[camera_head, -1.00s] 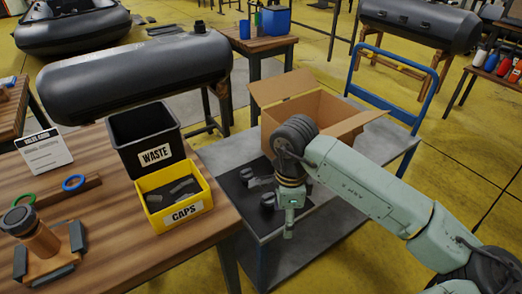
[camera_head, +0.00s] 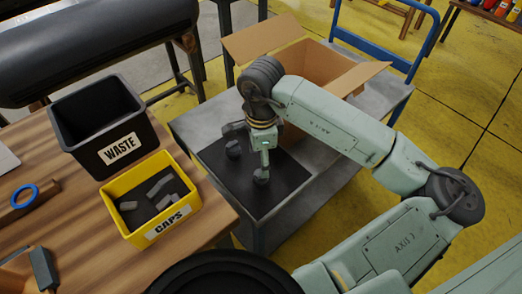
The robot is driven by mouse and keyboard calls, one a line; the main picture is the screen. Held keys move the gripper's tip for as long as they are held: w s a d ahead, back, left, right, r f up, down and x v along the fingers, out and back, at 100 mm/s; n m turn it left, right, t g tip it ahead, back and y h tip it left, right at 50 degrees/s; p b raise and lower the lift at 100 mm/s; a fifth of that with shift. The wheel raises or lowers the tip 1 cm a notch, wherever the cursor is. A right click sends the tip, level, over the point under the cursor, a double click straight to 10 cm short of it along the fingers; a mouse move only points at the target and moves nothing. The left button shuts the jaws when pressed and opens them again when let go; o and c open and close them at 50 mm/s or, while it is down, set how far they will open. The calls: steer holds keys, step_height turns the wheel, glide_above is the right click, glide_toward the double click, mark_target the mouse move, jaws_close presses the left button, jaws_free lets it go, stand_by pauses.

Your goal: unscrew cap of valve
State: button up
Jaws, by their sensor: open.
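My gripper (camera_head: 247,164) hangs over the black mat on the grey cart, right of the wooden table. Its dark fingers are apart, and I see nothing held between them. The valve and its cap are not visible now. Only part of a wooden stand with dark side blocks (camera_head: 43,269) shows at the lower left edge. The yellow bin marked CAPS (camera_head: 176,227) sits near the table's right edge with several dark grey pieces inside. The gripper is to the right of this bin, apart from it.
A black WASTE bin (camera_head: 81,147) stands behind the yellow bin. A blue ring (camera_head: 25,194) is at the left on the table (camera_head: 85,225). An open cardboard box (camera_head: 306,63) stands on the cart (camera_head: 195,125), close behind my arm. A blue handle (camera_head: 413,55) rises behind it.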

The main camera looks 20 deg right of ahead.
step_height(320, 180, down, 7)
steer(key=b, duration=0.6)
steer(key=shift+r, duration=0.2)
steer(key=shift+r, duration=0.1)
steer(key=shift+c, duration=0.3)
steer(key=c, duration=1.2)
